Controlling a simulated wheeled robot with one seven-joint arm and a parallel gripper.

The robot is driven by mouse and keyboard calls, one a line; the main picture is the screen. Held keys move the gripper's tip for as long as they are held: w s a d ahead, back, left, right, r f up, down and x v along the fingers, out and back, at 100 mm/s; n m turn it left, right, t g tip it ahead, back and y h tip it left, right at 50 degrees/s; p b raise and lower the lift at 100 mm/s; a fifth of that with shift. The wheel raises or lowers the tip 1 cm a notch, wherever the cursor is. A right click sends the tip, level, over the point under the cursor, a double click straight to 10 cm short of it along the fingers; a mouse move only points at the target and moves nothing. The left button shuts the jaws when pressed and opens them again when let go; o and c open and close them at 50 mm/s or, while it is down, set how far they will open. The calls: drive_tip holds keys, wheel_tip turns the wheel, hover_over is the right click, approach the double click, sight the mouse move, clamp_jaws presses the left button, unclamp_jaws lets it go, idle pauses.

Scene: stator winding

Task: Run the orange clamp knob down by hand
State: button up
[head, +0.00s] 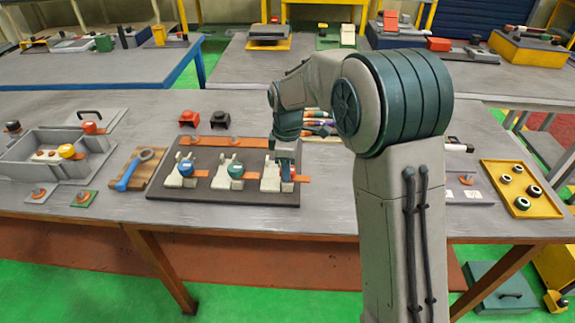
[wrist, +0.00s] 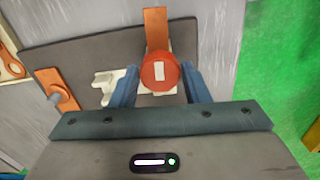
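The orange clamp knob (wrist: 160,73) is a round red-orange disc with a white mark on top, in the wrist view. It sits over a pale clamp base on a dark mat (wrist: 70,50). My gripper (wrist: 160,69) points down with one blue finger on each side of the knob. The fingers lie very close to its rim; I cannot tell whether they press on it. An orange strip (wrist: 155,28) runs out from under the knob.
Two more clamps with a blue knob (head: 186,169) and a teal knob (head: 236,170) stand to the left on the mat. A yellow tray (head: 522,206) with rings is at right.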

drive_tip(key=c, duration=0.4)
